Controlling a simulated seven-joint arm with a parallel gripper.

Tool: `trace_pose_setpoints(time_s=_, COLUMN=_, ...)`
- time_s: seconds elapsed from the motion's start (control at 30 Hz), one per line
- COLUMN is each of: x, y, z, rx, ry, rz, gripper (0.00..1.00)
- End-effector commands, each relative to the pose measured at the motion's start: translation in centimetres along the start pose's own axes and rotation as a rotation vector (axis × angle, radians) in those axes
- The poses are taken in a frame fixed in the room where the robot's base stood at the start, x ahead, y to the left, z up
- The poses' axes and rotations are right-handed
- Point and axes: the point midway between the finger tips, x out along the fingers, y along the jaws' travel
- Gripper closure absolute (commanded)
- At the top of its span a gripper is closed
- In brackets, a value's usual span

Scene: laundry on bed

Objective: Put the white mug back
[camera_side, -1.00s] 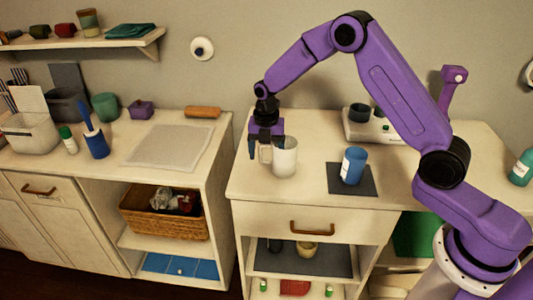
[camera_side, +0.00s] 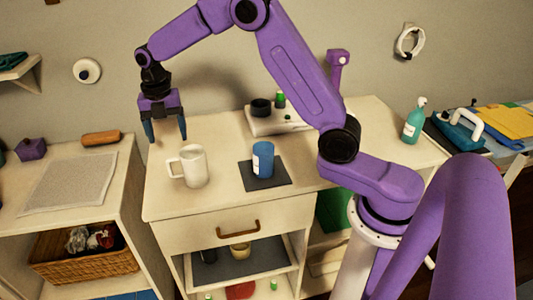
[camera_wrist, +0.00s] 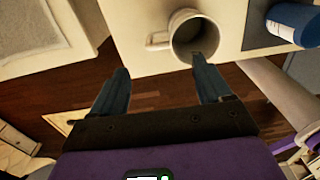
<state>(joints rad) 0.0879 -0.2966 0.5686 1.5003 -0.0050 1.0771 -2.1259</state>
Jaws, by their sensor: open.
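The white mug (camera_side: 194,168) stands upright on the top of the middle cabinet (camera_side: 222,200), near its left side, with its handle to the left. In the wrist view the mug (camera_wrist: 177,19) shows from above, its opening visible and dark inside. My gripper (camera_side: 167,136) is open and empty, above and behind the mug, apart from it in the side view. In the wrist view my gripper (camera_wrist: 160,70) has its two fingers spread, with the right fingertip overlapping the mug's rim in the picture.
A blue cup (camera_side: 263,158) stands on a dark square mat (camera_side: 280,180) right of the mug. A white appliance (camera_side: 283,124) is behind it. The left cabinet holds a grey mat (camera_side: 70,181) and a rolling pin (camera_side: 101,138). A gap separates the cabinets.

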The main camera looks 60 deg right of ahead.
Motion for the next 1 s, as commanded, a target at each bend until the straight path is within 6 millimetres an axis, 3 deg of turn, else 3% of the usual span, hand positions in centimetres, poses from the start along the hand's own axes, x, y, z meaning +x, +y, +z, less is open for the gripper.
trace_pose_setpoints(time_s=0.13, x=-0.8, y=-0.4, z=-2.1, rx=0.061, ry=-0.002, rz=0.004, gripper=0.22)
trace_pose_setpoints(time_s=0.23, x=-1.6, y=-1.3, z=-4.8, rx=0.148, ry=-0.002, rz=0.007, gripper=0.22)
trace_pose_setpoints(time_s=0.47, x=-3.2, y=-5.4, z=-11.4, rx=0.391, ry=-0.001, rz=0.015, gripper=0.22)
trace_pose_setpoints(time_s=0.7, x=-3.9, y=-11.5, z=-17.4, rx=0.645, ry=0.006, rz=0.022, gripper=0.22)
trace_pose_setpoints(time_s=1.0, x=-3.6, y=-21.1, z=-22.7, rx=0.962, ry=0.019, rz=0.025, gripper=0.22)
